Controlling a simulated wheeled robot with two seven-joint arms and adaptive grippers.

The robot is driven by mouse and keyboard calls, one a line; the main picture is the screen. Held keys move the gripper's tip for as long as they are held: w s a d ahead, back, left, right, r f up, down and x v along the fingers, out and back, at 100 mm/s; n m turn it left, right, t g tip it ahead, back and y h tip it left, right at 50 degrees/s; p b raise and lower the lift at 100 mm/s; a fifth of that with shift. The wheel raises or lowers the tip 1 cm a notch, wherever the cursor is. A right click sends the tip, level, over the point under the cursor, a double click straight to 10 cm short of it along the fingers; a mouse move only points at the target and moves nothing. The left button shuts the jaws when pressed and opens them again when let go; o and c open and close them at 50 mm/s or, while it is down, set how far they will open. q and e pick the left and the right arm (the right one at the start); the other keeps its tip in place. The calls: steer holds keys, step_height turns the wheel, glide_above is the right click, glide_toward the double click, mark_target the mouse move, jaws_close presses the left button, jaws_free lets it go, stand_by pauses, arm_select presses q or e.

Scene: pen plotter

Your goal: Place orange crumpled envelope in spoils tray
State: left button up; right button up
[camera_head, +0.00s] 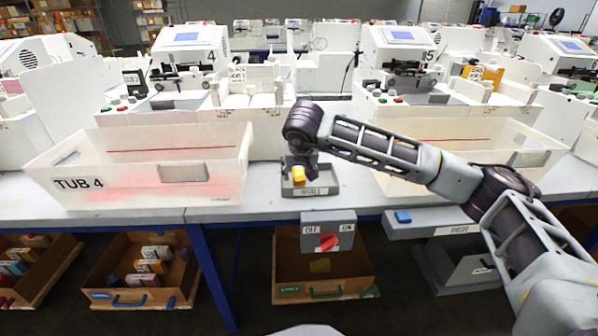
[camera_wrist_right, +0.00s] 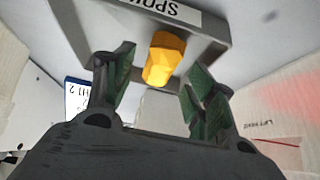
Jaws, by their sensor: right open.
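The orange crumpled envelope (camera_head: 299,174) is a small yellow-orange lump at the grey spoils tray (camera_head: 318,191), below my right gripper (camera_head: 301,163). In the right wrist view the envelope (camera_wrist_right: 164,58) shows between and beyond the two green-padded fingers of my right gripper (camera_wrist_right: 160,88), against the tray (camera_wrist_right: 215,38). The fingers stand apart on either side of it, with gaps visible. I cannot tell whether the envelope rests on the tray floor. My left gripper is not in view.
A large white tub marked TUB 4 (camera_head: 120,197) stands left of the tray. Another pale tub (camera_head: 420,188) is to the right, partly behind my right arm. A grey box with a red switch (camera_head: 328,228) hangs below the table edge.

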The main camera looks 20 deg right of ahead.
steer(key=p+v, duration=0.1)
steer(key=v, duration=0.6)
steer(key=shift+r+p, duration=0.25)
steer(key=shift+p, duration=0.05)
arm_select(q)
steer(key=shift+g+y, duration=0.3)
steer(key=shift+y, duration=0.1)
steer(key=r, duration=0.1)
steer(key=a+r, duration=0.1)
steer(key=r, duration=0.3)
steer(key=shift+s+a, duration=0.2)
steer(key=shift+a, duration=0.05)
arm_select(e)
steer(key=shift+s+a+r, duration=0.1)
steer(key=shift+s+r, duration=0.35)
steer(key=shift+r, duration=0.1)
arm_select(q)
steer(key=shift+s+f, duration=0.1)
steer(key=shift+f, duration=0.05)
